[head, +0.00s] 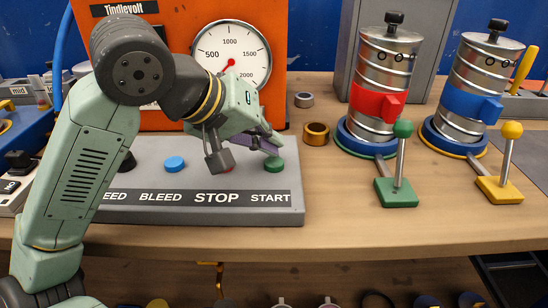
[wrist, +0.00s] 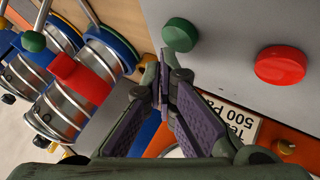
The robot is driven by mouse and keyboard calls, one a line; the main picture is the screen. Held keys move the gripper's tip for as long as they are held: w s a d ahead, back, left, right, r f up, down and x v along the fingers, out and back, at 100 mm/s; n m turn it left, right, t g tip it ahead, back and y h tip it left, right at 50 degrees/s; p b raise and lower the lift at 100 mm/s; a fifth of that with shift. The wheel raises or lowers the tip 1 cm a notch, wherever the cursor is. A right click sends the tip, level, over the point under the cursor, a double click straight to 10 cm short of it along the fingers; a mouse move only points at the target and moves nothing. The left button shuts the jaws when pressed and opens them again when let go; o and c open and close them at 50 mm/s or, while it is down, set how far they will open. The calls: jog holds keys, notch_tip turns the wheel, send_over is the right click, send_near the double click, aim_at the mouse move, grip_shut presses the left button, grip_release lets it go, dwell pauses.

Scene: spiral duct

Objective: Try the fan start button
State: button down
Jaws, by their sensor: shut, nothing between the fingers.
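The green start button (head: 274,164) sits on the right of the sloped grey panel (head: 140,205), above the printed word START. My gripper (head: 272,146) is shut and empty, its purple fingertips just behind the green button in the head view. In the wrist view my gripper's fingertips (wrist: 160,66) point toward the green button (wrist: 180,34), with a small gap in the picture. I cannot tell the true distance. The red stop button (wrist: 281,65) shows fully in the wrist view and is mostly hidden by my gripper in the head view.
A blue button (head: 174,164) and a black button (head: 127,162) are further left. An orange cabinet with a gauge (head: 232,54) stands behind the panel. Red-banded (head: 378,100) and blue-banded (head: 470,102) canisters stand right, with green (head: 397,190) and yellow (head: 500,188) levers before them.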

aim_at(269, 160)
jog(key=shift+r, duration=0.25)
jog(key=shift+r+p, duration=1.35)
jog(key=shift+r, duration=1.1)
